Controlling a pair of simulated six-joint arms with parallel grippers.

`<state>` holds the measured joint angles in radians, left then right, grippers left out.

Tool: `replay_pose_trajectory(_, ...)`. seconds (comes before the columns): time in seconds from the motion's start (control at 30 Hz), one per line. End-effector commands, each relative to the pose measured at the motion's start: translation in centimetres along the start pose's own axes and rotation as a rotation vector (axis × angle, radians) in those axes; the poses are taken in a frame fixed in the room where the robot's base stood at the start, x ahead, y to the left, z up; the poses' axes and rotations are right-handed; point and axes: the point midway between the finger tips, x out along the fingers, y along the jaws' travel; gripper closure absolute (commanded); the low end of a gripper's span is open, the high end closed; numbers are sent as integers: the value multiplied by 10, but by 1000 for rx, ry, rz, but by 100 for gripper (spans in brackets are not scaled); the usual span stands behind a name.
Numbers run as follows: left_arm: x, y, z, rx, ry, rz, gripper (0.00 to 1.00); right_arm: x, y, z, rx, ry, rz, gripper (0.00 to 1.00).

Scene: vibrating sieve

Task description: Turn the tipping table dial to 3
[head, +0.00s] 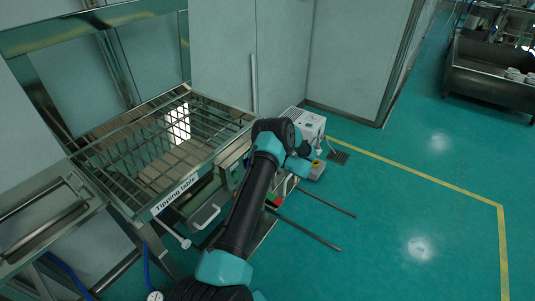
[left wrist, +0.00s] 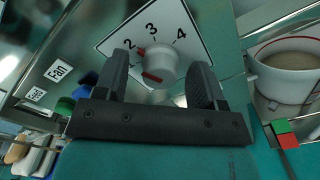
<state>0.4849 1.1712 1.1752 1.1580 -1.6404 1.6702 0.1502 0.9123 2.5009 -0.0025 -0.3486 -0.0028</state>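The dial (left wrist: 158,66) is a round white knob with red marks, in the left wrist view, on a white plate (left wrist: 178,22) printed with 2, 3 and 4. A red mark on the knob's upper left edge sits near the 2. My left gripper (left wrist: 160,75) is open, its two dark fingers on either side of the knob, with no clear grip on it. In the head view the tipping table (head: 175,193) carries its name label at the front, and my arm crosses in front of its right side. The dial is hidden there. My right gripper is not in view.
Plates reading Fan (left wrist: 57,71) and Feed (left wrist: 36,94) are left of the dial. A white bucket (left wrist: 262,80) with beige contents and a red-green block (left wrist: 284,133) are to the right.

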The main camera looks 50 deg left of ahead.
Motion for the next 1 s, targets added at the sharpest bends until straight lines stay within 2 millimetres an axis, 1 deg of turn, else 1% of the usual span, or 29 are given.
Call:
replay_pose_trajectory(0.03, 0, 0, 0, 0, 0, 0, 41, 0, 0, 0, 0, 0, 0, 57)
replay_pose_trajectory(0.07, 0, 0, 0, 0, 0, 0, 44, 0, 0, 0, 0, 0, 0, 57)
replay_pose_trajectory(0.5, 0, 0, 0, 0, 0, 0, 85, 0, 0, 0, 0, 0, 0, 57)
replay_pose_trajectory(0.77, 0, 0, 0, 20, 0, 0, 85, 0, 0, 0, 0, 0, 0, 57)
replay_pose_trajectory(1.0, 0, 0, 0, 109, 0, 0, 85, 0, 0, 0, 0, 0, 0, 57)
